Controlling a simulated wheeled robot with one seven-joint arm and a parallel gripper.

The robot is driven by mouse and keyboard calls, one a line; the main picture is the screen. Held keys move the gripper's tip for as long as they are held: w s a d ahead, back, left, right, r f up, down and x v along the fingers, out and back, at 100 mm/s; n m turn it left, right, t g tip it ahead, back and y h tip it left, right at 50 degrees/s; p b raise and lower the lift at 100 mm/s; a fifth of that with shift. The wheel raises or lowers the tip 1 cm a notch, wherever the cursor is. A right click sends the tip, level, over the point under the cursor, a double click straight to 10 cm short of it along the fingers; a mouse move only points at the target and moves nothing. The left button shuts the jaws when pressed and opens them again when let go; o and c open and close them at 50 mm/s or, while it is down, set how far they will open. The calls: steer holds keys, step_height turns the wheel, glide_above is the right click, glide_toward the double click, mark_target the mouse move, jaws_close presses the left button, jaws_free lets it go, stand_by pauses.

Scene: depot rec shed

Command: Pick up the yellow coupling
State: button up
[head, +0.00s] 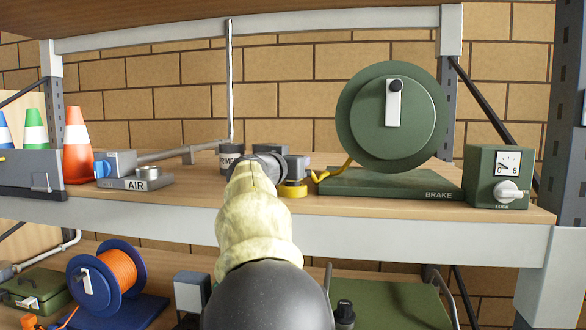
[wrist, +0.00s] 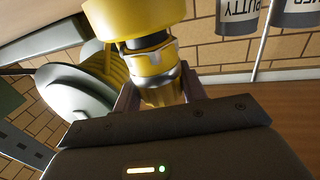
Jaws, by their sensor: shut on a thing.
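The yellow coupling (head: 293,191) shows in the head view just past the end of my arm, low over the upper shelf; part of it is hidden by my gripper (head: 285,170). In the wrist view the coupling (wrist: 150,52) is large and close, with a yellow body and a metallic band. My gripper (wrist: 160,95) is shut on it, one dark finger on each side. A yellow hose (head: 336,172) shows between the coupling and the green reel (head: 420,115). Whether the coupling touches the shelf cannot be told.
The upper shelf (head: 180,196) holds a grey AIR block (head: 135,184) and an orange cone (head: 77,150) at left. A green gauge box (head: 497,165) stands at right. A blue reel (head: 120,280) is on the lower shelf.

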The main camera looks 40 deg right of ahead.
step_height(320, 180, up, 10)
steer(key=shift+f+p, duration=0.25)
steer(key=shift+p, duration=0.7)
stand_by(0.7)
